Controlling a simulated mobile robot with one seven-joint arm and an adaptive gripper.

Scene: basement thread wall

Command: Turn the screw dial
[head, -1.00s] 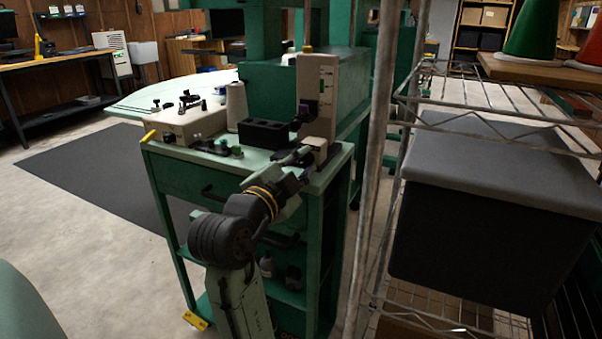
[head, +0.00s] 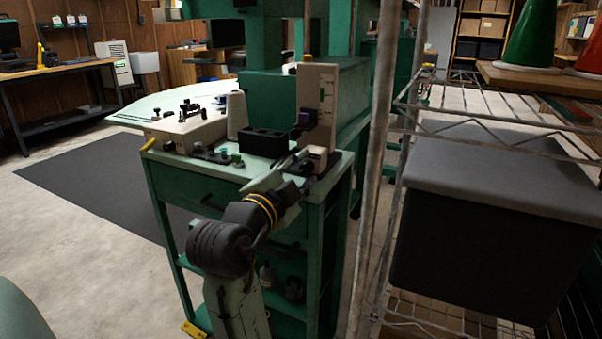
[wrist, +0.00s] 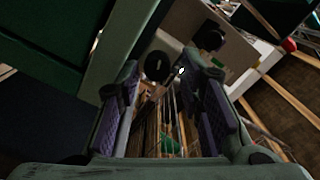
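A cream upright device (head: 316,108) with a scale on its front stands at the right end of the green cart top. A dark round knob (wrist: 158,66), which looks like the screw dial, shows in the wrist view just beyond and between my fingertips. A second dark knob (wrist: 211,37) sits up and right of it on the cream body. My gripper (wrist: 168,88) is open, its two purple-padded fingers apart with nothing held. In the head view my gripper (head: 292,162) is at the device's lower left; its fingertips and the dial are hard to make out there. Contact cannot be told.
A cream console (head: 185,128) with several knobs, a white cone (head: 236,112) and a black block with holes (head: 262,142) stand left of the device. A wire shelf (head: 485,85) with a grey-lidded bin (head: 490,210) stands close on the right. Open floor lies left.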

